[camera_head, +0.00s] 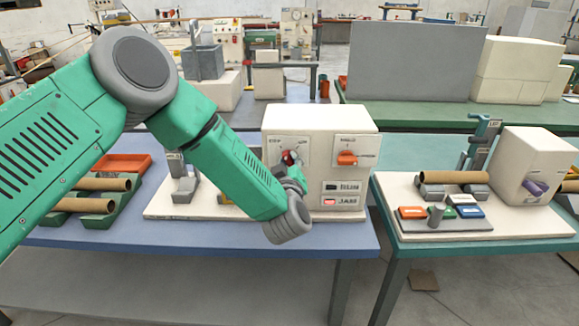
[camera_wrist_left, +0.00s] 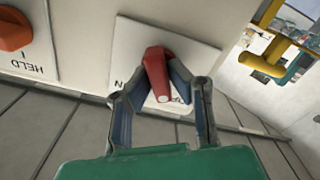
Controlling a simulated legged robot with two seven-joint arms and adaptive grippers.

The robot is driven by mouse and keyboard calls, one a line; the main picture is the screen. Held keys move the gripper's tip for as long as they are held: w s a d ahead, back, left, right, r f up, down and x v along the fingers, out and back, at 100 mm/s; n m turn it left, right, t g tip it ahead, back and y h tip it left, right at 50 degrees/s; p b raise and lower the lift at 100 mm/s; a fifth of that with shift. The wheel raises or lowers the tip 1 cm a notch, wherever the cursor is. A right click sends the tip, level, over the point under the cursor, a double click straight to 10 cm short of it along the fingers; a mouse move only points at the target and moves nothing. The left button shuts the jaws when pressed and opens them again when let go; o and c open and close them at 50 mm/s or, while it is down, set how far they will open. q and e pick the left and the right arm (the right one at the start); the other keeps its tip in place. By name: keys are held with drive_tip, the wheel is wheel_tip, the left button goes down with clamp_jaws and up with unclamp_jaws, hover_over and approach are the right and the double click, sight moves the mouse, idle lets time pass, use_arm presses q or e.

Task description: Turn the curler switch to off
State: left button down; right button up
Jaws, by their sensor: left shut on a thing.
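The cream machine box (camera_head: 320,122) stands on the blue table. A red switch knob (camera_wrist_left: 158,70) sits on a white plate at the left of its front face; in the head view only a bit of red shows past my gripper. My left gripper (camera_wrist_left: 165,88) is shut on the red knob, one finger on each side. In the head view my left gripper (camera_head: 291,164) is at the knob, partly hidden by its own arm. The plate's lettering is mostly covered, so I cannot read the knob's setting. My right gripper is not in view.
An orange knob (camera_head: 347,158) sits on a plate right of the red one. Below it are a dark display and a red-lit window marked JAM (camera_head: 340,201). Cardboard tubes (camera_head: 104,184) lie at the left. A second machine (camera_head: 530,165) stands on the right table.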

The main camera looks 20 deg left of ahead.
use_arm(q)
drive_tip(key=shift+w+a+r+n+b, duration=0.15)
drive_tip(key=shift+n+b, duration=0.25)
drive_tip(key=shift+n, duration=0.5)
drive_tip(key=shift+r, duration=0.1)
drive_tip(key=c, duration=1.5)
unclamp_jaws()
drive_tip(key=shift+c, duration=0.2)
drive_tip(key=shift+f, duration=0.25)
